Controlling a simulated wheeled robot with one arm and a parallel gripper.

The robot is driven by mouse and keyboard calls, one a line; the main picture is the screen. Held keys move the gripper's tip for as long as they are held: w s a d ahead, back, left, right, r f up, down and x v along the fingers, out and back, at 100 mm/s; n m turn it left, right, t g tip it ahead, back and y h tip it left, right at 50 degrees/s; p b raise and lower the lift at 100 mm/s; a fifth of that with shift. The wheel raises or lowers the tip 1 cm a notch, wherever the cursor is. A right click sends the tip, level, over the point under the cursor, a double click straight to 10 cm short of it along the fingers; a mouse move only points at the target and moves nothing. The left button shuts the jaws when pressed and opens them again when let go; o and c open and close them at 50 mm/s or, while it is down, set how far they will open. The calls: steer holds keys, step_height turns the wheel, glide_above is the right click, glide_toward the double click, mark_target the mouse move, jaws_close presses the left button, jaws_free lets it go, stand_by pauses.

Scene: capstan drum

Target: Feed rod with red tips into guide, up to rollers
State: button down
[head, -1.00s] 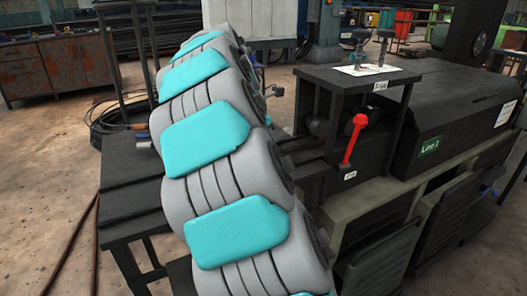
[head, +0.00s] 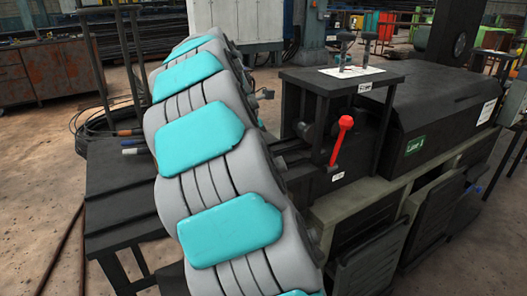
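Rod ends lie at the edge of a black table (head: 115,185) on the left, partly covered by my grey and teal arm. One end has an orange-red tip (head: 129,132). Ends with blue tips (head: 131,142) lie just in front of it. The rest of these rods is hidden behind my arm. The black machine (head: 440,105) stands on the right, with a red-knobbed lever (head: 345,123) on its near side. I cannot make out the guide opening or the rollers for certain. My gripper does not show; my arm fills the middle of the view.
A small stand (head: 350,72) with a white sheet and two upright fittings tops the machine's left end. A rusty cabinet (head: 45,75) and coiled cable (head: 88,125) are at the back left. Bare floor (head: 40,180) lies at the left.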

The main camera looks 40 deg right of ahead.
steer(key=shift+s+d+f, duration=0.1)
steer(key=shift+s+f, duration=0.05)
steer(key=shift+f, duration=0.2)
steer(key=c, duration=0.8)
jaws_free()
steer(key=shift+f, duration=0.1)
steer(key=shift+c, duration=1.4)
steer(key=shift+o, duration=1.2)
steer(key=shift+c, duration=0.2)
steer(key=shift+o, duration=1)
steer(key=shift+r, duration=0.35)
steer(key=shift+o, duration=0.2)
steer(key=shift+d+r, duration=0.1)
steer(key=shift+r, duration=3.3)
